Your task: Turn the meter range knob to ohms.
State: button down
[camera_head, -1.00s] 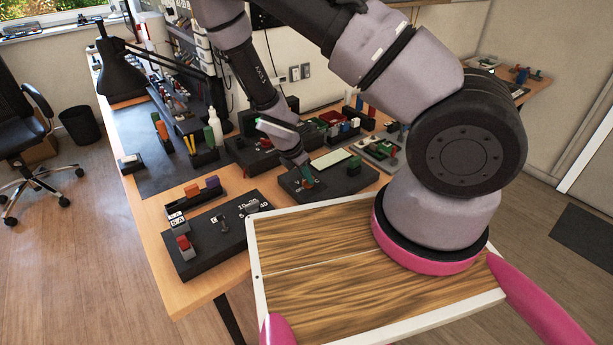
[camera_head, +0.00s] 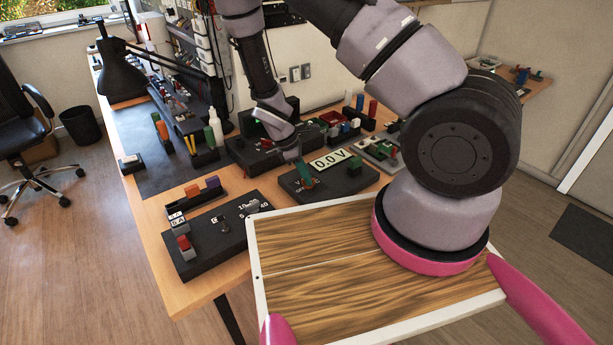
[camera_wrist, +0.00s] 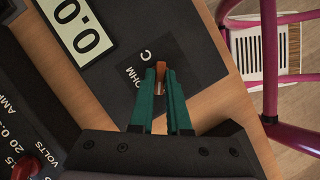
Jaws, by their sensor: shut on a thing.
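The meter (camera_head: 345,185) is a dark box on the bench with a pale display (camera_head: 331,161) reading 0.0 V. In the wrist view the display (camera_wrist: 72,22) shows at the upper left, and the OHM mark (camera_wrist: 133,76) lies left of my fingers. My gripper (camera_head: 306,182) reaches down to the meter's front left part. In the wrist view my gripper's green fingers (camera_wrist: 162,75) are shut on the range knob (camera_wrist: 161,74), of which only a small orange-brown part shows between the tips. Its exact pointing direction is hidden.
A dark panel (camera_head: 212,240) with a red-topped part stands left of the meter. A power supply box (camera_head: 255,155) with a VOLTS label and a red knob (camera_wrist: 25,168) sits close behind. Small parts (camera_head: 385,150) crowd the bench to the right.

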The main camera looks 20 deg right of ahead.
jog(key=m, duration=0.2)
jog(key=m+g, duration=0.1)
jog(key=m, duration=0.1)
jog(key=shift+w+m+y, duration=0.2)
jog(key=shift+m+y, duration=0.1)
jog(key=shift+y, duration=0.1)
jog(key=m+g+y, duration=0.1)
jog(key=m, duration=0.2)
jog(key=shift+d+m, duration=0.15)
jog(key=shift+m, duration=0.25)
jog(key=m, duration=0.2)
jog(key=m+g+y, duration=0.1)
jog(key=m, duration=0.1)
jog(key=shift+w+d+y, duration=0.1)
jog(key=shift+y, duration=0.2)
jog(key=shift+m+y, duration=0.7)
jog(key=shift+m, duration=1.3)
jog(key=c, duration=0.9)
grip_release()
jog(key=shift+d, duration=0.1)
jog(key=shift+r, duration=0.1)
